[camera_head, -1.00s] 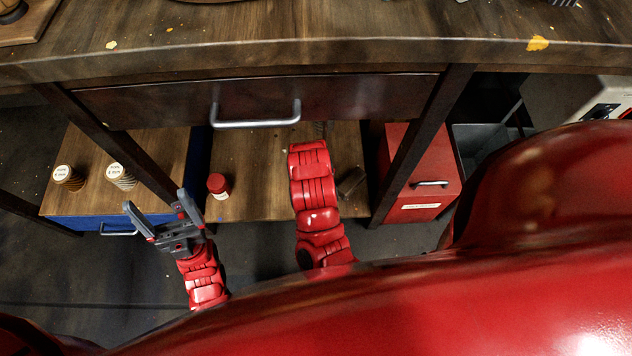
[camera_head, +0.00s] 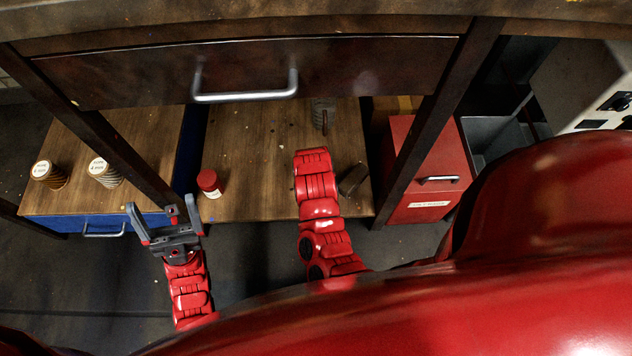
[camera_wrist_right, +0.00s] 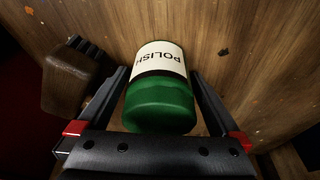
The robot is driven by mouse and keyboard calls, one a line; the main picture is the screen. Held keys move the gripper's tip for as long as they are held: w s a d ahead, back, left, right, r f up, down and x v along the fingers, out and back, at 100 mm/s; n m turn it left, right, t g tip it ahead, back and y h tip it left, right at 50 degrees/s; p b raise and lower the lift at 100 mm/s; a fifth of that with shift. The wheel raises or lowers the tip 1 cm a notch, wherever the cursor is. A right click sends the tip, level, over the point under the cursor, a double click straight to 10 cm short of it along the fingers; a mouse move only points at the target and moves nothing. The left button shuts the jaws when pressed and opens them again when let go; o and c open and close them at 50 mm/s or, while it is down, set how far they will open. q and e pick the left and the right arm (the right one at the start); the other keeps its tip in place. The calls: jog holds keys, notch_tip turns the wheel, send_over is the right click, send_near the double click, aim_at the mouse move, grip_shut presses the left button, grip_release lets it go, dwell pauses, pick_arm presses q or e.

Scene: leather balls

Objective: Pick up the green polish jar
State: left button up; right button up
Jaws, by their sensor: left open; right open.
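The green polish jar (camera_wrist_right: 160,98) shows in the right wrist view, with a green lid and a white label reading POLISH. It is on the wooden shelf board (camera_wrist_right: 235,40), between the two open fingers of my right gripper (camera_wrist_right: 160,95). I cannot tell whether either finger touches it. In the head view the jar does not show; my right arm covers that part of the shelf. My left gripper (camera_head: 163,222) is open and empty in front of the lower shelf.
A red-capped jar (camera_head: 210,183) stands on the shelf between my arms. A brown brush-like block (camera_wrist_right: 75,80) is beside the green jar. Two thread spools (camera_head: 105,172) stand on the blue cabinet at left. A drawer (camera_head: 245,75) overhangs the shelf; a red cabinet (camera_head: 425,170) is at right.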

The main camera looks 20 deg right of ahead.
jog(key=shift+r, duration=0.1)
grip_shut()
dwell(0.3)
